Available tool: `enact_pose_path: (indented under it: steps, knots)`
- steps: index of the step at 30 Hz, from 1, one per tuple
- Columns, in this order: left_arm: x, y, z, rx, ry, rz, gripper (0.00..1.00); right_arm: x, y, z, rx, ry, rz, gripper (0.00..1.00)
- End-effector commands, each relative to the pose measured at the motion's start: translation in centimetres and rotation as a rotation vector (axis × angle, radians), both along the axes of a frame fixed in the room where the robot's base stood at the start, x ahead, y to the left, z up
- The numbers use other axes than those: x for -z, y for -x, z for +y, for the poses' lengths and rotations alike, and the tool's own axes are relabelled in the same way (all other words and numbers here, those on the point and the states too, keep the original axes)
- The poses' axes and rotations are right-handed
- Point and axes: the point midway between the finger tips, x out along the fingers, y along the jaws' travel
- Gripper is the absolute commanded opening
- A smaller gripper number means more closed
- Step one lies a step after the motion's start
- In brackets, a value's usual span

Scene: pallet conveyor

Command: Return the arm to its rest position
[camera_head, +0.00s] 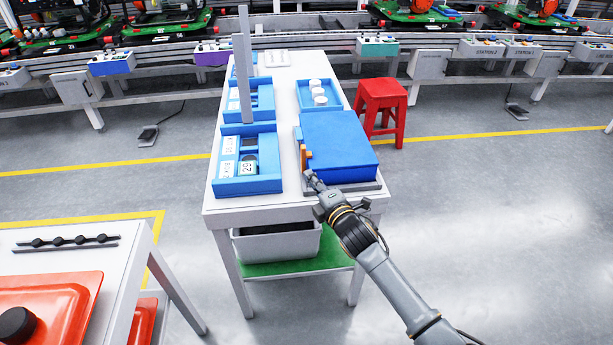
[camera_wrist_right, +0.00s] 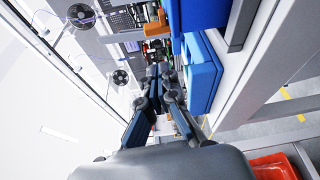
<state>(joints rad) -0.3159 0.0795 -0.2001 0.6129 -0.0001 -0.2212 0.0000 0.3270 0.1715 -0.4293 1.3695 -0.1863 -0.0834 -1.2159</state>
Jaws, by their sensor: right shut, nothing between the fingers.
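My right arm (camera_head: 390,287) reaches in from the lower right in the head view. My right gripper (camera_head: 312,180) is at the near left corner of a closed blue box (camera_head: 345,142), just in front of an orange piece (camera_head: 304,158) on the box's left side. Whether it touches the box I cannot tell. In the right wrist view the gripper's fingers (camera_wrist_right: 158,72) are together with nothing held, and blue box surfaces (camera_wrist_right: 203,75) are to their right. My left gripper is not in view.
The white table (camera_head: 290,207) also bears blue trays (camera_head: 247,187) on its left and a blue tray with white round parts (camera_head: 320,93) behind the box. A red stool (camera_head: 381,106) stands right of it. A second table (camera_head: 125,260) is at lower left. Floor to the right is clear.

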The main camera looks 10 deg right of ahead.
Motion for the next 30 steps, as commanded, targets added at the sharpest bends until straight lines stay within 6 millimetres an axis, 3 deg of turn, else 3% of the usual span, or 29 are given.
enact_pose_path:
  steps: [5, 14, 20, 23, 26, 30]
  knots:
    - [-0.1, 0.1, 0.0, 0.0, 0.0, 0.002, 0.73, 0.0, 0.1, -0.3, 0.0, 0.001, 0.0, 0.0]
    - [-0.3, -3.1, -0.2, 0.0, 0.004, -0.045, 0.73, 0.0, 0.1, -0.3, 0.0, 0.0, 0.0, 0.0]
    - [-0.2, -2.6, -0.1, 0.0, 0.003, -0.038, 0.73, 1.1, 0.3, -0.5, 0.007, -0.013, 0.025, 0.0]
    - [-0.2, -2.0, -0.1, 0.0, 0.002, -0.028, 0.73, 4.7, 1.1, -1.3, 0.032, -0.064, 0.11, 0.0]
    - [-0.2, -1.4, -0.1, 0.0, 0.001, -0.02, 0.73, 10.6, 3.1, -2.8, 0.084, -0.153, 0.253, 0.0]
    - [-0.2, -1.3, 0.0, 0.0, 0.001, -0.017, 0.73, 20.1, 7.8, -5.1, 0.195, -0.308, 0.481, 0.0]
